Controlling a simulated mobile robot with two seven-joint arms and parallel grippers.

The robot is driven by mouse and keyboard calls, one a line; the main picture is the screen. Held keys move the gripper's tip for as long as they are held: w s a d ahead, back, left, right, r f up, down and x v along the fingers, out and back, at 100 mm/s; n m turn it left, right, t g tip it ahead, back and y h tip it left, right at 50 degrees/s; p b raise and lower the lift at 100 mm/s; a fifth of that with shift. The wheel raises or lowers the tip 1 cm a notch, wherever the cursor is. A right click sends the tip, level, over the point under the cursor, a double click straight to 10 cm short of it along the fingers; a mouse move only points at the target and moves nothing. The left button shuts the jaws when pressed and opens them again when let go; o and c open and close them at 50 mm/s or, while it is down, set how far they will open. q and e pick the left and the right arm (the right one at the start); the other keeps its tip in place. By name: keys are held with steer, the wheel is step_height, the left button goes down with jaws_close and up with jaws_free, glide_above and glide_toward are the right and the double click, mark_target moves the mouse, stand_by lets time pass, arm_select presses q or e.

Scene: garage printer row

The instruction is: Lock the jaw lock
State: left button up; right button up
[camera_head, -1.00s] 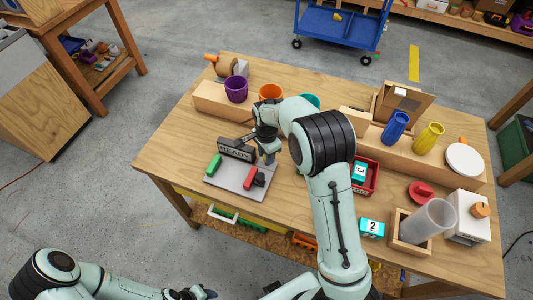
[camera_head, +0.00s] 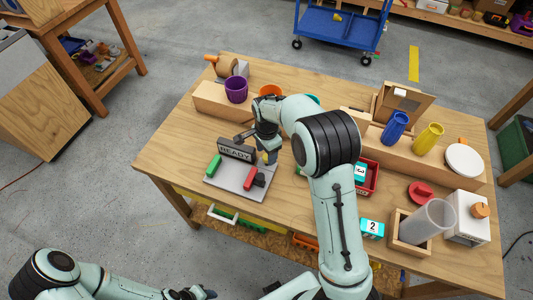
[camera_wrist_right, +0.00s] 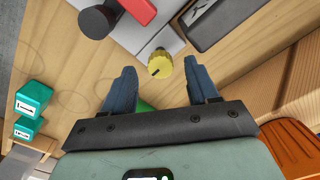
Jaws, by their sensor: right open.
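A grey fixture plate (camera_head: 236,186) lies on the wooden table with a green block (camera_head: 214,165), a red block (camera_head: 250,178), a black knob (camera_head: 260,180) and a dark READY sign (camera_head: 236,150). In the right wrist view, a round yellow knob (camera_wrist_right: 160,65) with a dark line sits at the plate's edge; I cannot tell from its look whether it is the jaw lock. My right gripper (camera_wrist_right: 160,72) is open, with its blue fingers on either side of the yellow knob, apart from it. My left gripper (camera_head: 196,293) is low, mostly cut off.
A purple cup (camera_head: 236,89) and an orange cup (camera_head: 270,91) stand on a wooden rack behind. The table's front left is clear.

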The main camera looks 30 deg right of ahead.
mark_target(266, 157)
step_height(266, 157, up, 12)
steer(key=shift+f+p, duration=0.2)
steer(key=shift+p, duration=0.25)
